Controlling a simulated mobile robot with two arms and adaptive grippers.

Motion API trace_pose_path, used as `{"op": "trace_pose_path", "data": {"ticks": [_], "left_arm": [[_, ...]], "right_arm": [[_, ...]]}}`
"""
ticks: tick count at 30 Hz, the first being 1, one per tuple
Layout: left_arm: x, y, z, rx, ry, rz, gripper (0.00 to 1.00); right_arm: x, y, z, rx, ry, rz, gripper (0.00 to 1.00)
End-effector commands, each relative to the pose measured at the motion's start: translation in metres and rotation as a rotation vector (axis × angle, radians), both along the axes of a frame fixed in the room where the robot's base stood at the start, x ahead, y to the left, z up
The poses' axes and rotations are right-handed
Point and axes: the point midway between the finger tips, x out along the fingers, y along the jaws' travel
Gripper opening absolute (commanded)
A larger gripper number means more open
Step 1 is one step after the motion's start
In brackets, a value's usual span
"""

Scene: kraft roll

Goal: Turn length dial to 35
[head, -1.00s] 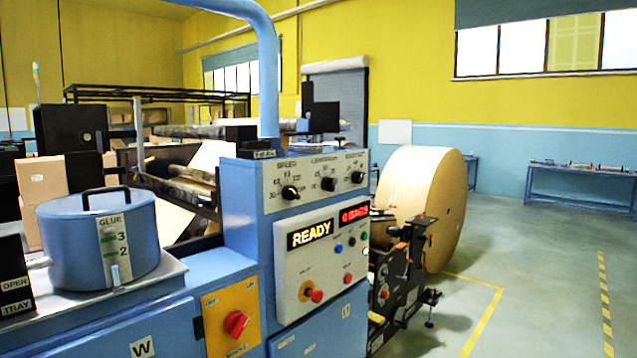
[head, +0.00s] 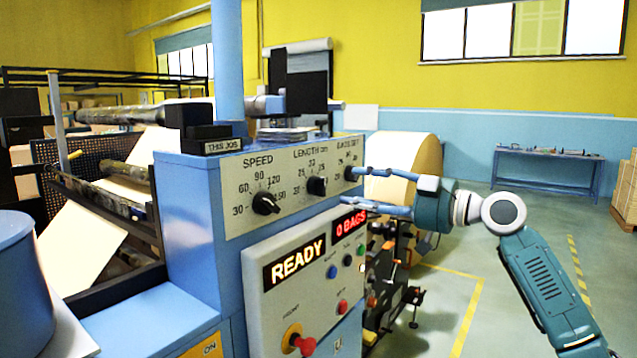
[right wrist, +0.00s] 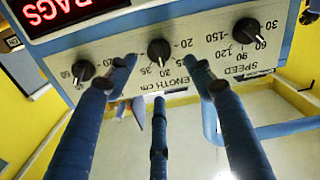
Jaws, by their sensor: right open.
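The black length dial (head: 317,186) is the middle knob on the light panel of the blue machine. The right wrist view shows it upside down (right wrist: 159,50), its white pointer line towards the middle of its scale, near 30; the exact mark is hard to read. My right gripper (head: 352,187) is open, its blue fingers reaching from the right towards the panel. In the right wrist view its fingers (right wrist: 158,66) are spread on either side of the dial, with a third finger below it. I cannot tell that any finger touches the dial. My left gripper is not in view.
The speed dial (head: 265,203) sits left of the length dial. The gusset dial (right wrist: 83,70) is close to one finger. Below are a READY display (head: 295,263), several buttons and a red knob (head: 303,345). A paper roll (head: 400,165) stands behind my gripper. Open floor lies right.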

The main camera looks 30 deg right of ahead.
Motion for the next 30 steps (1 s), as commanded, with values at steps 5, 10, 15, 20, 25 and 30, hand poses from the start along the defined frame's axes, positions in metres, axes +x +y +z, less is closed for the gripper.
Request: {"op": "trace_pose_path", "data": {"ticks": [5, 10, 15, 20, 25, 30], "left_arm": [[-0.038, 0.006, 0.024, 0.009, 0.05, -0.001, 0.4], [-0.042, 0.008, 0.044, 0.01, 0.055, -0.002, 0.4], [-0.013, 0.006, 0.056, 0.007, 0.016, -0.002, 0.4], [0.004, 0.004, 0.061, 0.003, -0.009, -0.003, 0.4], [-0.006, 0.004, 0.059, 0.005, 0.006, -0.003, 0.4], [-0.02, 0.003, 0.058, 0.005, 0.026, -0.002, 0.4]], "right_arm": [[0.028, 0.011, 0.008, 0.004, 0.0, 0.001, 0.53], [0.058, 0.024, 0.007, 0.005, 0.0, 0.001, 0.53], [0.079, 0.032, 0.004, 0.004, 0.0, -0.002, 0.53], [0.088, 0.035, 0.001, 0.002, 0.0, -0.003, 0.53], [0.089, 0.036, -0.001, 0.001, 0.001, -0.003, 0.53], [0.089, 0.036, -0.001, 0.002, 0.001, -0.003, 0.39]]}}
